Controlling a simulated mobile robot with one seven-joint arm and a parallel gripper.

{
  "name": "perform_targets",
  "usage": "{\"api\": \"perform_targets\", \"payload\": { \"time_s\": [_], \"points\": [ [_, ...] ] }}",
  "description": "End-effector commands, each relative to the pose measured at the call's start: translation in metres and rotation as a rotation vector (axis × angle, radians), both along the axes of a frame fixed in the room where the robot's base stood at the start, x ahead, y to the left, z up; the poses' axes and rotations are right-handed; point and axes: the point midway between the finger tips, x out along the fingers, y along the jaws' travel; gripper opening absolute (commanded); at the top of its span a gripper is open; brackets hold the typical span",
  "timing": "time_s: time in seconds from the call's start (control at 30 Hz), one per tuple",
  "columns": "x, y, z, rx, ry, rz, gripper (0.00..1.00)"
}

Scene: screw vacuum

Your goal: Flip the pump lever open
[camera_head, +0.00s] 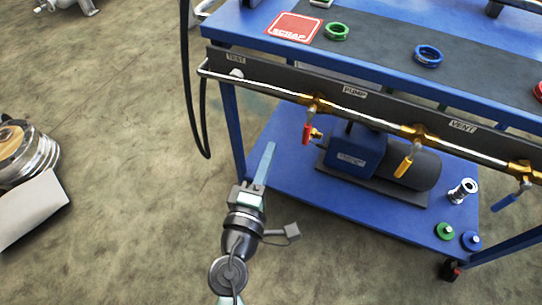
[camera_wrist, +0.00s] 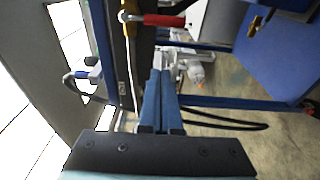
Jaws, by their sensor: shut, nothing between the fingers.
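The PUMP label (camera_head: 353,91) is on the dark rail of the blue cart, between a red lever (camera_head: 306,133) and a yellow lever (camera_head: 404,165). Both levers hang below brass valves on the pipe. I cannot tell for certain which one the label names. My gripper (camera_head: 268,146) is left of the red lever, apart from it, with its blue fingers pointing up in the head view. In the wrist view the fingers (camera_wrist: 160,75) are together and empty. A red lever (camera_wrist: 165,20) lies beyond the fingertips there.
A blue lever (camera_head: 508,201) hangs at the right, near the VENT label (camera_head: 462,126). A pump motor (camera_head: 352,158) sits on the lower shelf (camera_head: 285,180). A black hose (camera_head: 204,130) hangs left of the cart.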

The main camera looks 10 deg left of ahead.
Motion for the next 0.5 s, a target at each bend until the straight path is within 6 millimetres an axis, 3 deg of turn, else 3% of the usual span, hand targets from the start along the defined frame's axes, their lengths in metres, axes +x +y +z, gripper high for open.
{"api": "perform_targets", "payload": {
  "time_s": [0.37,0.5],
  "points": [
    [0.071,-0.013,0.001,0.001,-0.002,-0.001,0.00],
    [0.059,-0.033,0.000,0.002,0.003,-0.004,0.00]
  ]
}}
